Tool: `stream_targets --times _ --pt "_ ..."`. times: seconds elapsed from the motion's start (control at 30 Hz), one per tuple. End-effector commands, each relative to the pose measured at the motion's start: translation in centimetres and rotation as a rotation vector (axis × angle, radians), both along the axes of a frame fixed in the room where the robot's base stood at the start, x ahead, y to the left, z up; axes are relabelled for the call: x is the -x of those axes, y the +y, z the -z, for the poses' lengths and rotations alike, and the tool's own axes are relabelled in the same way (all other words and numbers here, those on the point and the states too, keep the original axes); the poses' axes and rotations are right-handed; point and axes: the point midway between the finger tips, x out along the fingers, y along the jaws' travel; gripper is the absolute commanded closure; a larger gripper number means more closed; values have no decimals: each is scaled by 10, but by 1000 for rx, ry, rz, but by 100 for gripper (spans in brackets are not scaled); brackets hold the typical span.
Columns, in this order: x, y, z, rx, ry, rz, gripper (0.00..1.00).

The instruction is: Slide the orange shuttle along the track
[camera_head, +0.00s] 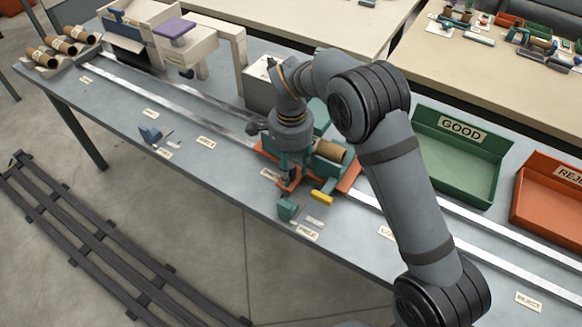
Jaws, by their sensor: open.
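The orange shuttle (347,180) sits on the track (215,112), a pair of pale metal rails running along the grey bench. It carries a teal holder with a brown tube (331,151) lying in it. My gripper (287,184) points down at the shuttle's left front part. It is open, but its fingertips are small and partly merge with the shuttle, so I cannot tell whether they touch it. My wrist and arm hide part of the shuttle's back and left side.
A green GOOD bin (459,155) and an orange REJECT bin (550,200) stand behind the track at right. A winder with a purple pad (175,28) and several brown tubes (62,46) are at back left. A small teal block (287,208) is near the front edge.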

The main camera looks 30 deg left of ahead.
Motion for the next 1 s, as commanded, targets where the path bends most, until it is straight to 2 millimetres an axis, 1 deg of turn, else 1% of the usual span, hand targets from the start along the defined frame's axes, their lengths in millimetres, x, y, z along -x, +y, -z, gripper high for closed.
stream_targets --times 0.2,0.27,0.33,0.47,0.6,0.73,0.9,1.0 --pt "1 0 -1 0 0 -1 57" --pt "0 1 -4 -1 0 -1 57" --pt "0 1 -12 -2 -2 -1 57" --pt "0 1 -36 -4 -3 1 57" --pt "0 1 -67 -5 -3 0 57" --pt "0 1 -92 -3 -3 0 57" --pt "0 1 -113 -1 -2 0 57" --pt "1 1 -119 -1 0 -1 57"
